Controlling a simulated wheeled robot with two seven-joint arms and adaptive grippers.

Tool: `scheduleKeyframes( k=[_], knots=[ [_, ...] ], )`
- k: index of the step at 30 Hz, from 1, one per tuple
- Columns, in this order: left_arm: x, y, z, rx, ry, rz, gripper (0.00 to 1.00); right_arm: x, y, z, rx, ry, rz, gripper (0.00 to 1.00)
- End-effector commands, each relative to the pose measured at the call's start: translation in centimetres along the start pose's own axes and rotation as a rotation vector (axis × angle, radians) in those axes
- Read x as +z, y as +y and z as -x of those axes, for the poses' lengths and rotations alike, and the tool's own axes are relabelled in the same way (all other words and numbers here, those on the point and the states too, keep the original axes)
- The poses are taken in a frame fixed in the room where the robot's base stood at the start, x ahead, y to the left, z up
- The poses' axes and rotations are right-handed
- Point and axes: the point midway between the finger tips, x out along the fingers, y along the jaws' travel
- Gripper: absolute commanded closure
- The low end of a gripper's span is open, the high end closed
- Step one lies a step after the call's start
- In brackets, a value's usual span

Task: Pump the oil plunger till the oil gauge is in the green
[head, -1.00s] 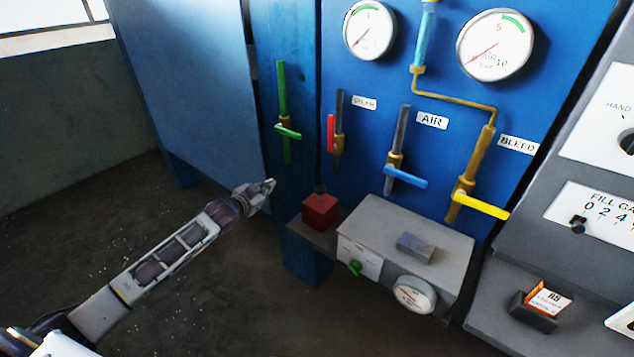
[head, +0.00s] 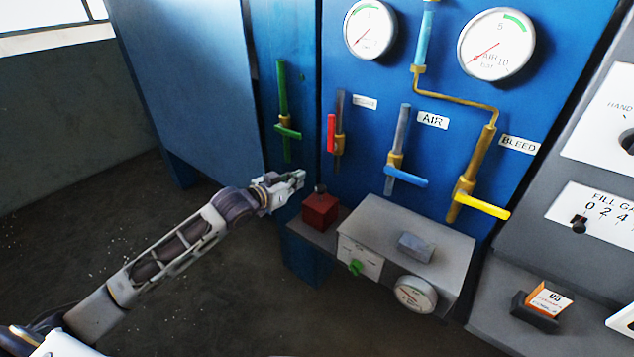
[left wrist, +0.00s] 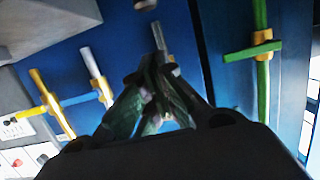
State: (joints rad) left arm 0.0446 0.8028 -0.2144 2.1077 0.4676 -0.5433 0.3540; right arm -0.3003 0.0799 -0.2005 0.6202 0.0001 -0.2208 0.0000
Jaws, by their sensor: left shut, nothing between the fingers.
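A red block with a dark knob on top (head: 320,210) stands on a small grey shelf; it appears to be the oil plunger. A small round white gauge (head: 414,294) is on the front of the grey box beside it; its needle is too small to read surely. My left gripper (head: 300,178) is shut and empty, just above and left of the red block's knob, apart from it as far as I can tell. Its closed fingertips show in the left wrist view (left wrist: 158,62), pointing at the blue panel. My right gripper is not in view.
The grey box (head: 450,237) has a grey block on top and a green knob (head: 355,267) in front. Green (head: 288,132), red (head: 331,133), blue (head: 406,177) and yellow (head: 481,206) valve handles stick out behind. Two large gauges hang above. Floor at left is clear.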

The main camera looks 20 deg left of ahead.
Motion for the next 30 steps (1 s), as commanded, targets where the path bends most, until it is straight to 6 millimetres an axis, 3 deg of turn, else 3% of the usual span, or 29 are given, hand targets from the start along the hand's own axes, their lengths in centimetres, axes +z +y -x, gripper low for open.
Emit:
scheduleKeyframes(
  k=[17,30],
  knots=[
    [0.0,-0.1,-0.3,-0.001,0.001,0.007,1.00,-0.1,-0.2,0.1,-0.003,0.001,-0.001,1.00],
    [-0.1,-0.1,-2.8,-0.001,0.002,0.006,1.00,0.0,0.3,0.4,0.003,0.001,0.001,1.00]
  ],
)
